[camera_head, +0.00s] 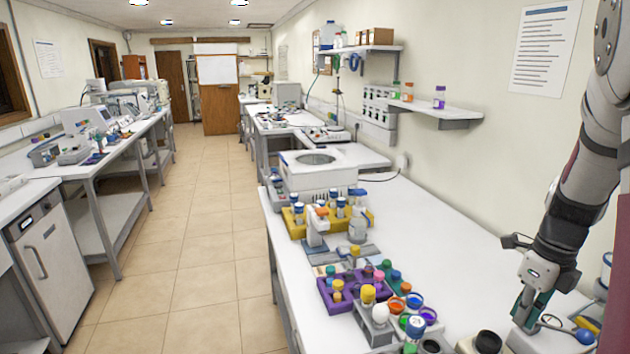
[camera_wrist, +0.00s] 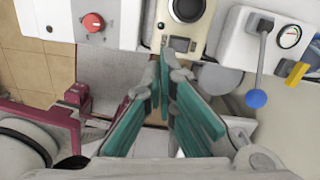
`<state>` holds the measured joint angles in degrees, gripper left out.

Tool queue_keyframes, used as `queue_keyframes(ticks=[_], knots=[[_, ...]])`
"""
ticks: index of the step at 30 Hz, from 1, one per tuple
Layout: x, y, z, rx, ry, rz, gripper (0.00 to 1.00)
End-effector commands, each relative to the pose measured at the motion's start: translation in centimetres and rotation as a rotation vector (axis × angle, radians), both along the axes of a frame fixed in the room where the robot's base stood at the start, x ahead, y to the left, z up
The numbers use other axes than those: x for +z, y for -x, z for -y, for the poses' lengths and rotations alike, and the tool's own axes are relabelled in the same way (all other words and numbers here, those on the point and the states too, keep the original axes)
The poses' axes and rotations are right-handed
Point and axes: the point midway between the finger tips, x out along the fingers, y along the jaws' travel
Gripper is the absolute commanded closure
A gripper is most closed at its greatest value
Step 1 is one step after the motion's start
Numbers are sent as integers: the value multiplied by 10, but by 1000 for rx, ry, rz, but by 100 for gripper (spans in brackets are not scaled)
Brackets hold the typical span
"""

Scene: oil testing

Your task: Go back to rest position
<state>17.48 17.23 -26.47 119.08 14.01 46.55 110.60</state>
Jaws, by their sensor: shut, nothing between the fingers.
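My gripper (camera_head: 527,308) hangs at the lower right in the head view, fingers pointing down over the near right end of the white bench (camera_head: 440,225). In the wrist view its teal fingers (camera_wrist: 162,72) converge at their tips, with nothing held. The tips lie over the front of a pale device (camera_wrist: 180,45) with a dark round top; I cannot tell its exact distance from them. My arm reaches down from the upper right in the head view.
A purple rack (camera_head: 343,300) with capped vials and a yellow rack (camera_head: 297,229) stand left of my gripper. A red-button device (camera_wrist: 93,22) and a gauge device (camera_wrist: 290,37) with a blue-ball lever (camera_wrist: 256,98) flank the fingers. The aisle floor (camera_head: 205,240) is clear.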

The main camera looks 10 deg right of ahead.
Motion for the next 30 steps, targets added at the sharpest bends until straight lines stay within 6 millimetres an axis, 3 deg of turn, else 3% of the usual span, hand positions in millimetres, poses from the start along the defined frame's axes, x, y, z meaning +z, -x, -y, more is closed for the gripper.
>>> queue_keyframes(ticks=[8,18,24,30], knots=[[74,-5,-95,781,59,168,100],[140,39,-199,1823,315,283,100],[159,77,-240,2374,536,248,100],[165,101,-257,2694,694,170,100]])
